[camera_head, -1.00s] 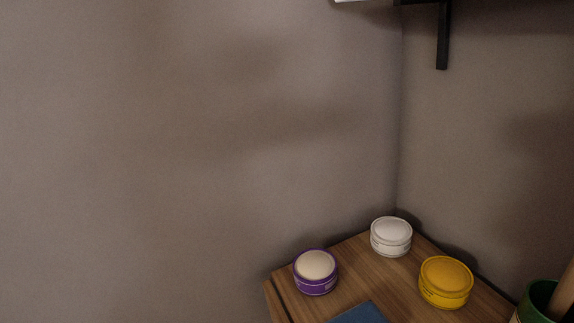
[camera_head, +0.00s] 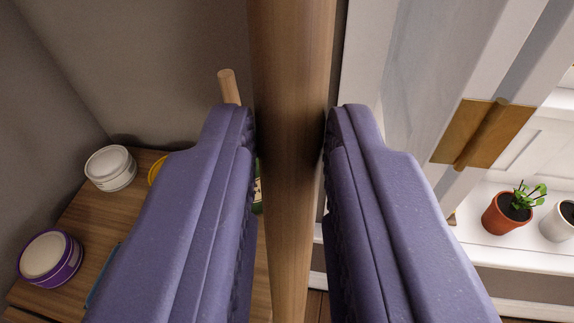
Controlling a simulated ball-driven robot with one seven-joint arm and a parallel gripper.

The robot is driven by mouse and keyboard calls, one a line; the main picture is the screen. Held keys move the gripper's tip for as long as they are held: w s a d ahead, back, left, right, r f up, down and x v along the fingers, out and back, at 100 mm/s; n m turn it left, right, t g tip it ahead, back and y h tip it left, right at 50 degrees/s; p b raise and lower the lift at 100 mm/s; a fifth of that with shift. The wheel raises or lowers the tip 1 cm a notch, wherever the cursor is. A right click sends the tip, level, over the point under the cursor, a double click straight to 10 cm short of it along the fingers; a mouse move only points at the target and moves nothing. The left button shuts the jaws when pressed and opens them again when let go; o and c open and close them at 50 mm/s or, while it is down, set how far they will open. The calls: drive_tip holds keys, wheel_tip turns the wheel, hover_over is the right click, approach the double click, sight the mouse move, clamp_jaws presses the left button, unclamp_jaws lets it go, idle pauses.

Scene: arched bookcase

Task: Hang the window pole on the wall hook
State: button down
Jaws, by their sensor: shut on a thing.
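The window pole (camera_head: 292,60) is a wooden rod that runs upright through the middle of the picture, from the top edge to the bottom edge. My gripper (camera_head: 289,115) has its two purple padded fingers on either side of the pole and is shut on it. Both ends of the pole are outside the view. No wall hook shows in this frame.
A wooden tabletop (camera_head: 85,218) at the left bears a purple tub (camera_head: 48,257), a white tub (camera_head: 110,168) and a partly hidden yellow tub (camera_head: 156,170). A wooden stick (camera_head: 229,87) rises behind my left finger. At right are a white frame with a brass hinge (camera_head: 484,133) and a potted plant (camera_head: 507,212).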

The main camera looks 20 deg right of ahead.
sight(312, 133)
drive_tip(key=shift+w+d, duration=0.45)
drive_tip(key=shift+w, duration=0.2)
drive_tip(key=shift+w+d, duration=0.45)
drive_tip(key=shift+w, duration=0.15)
drive_tip(key=shift+w+d+f+b, duration=0.4)
drive_tip(key=shift+w+f+b, duration=0.15)
drive_tip(key=shift+b, duration=0.05)
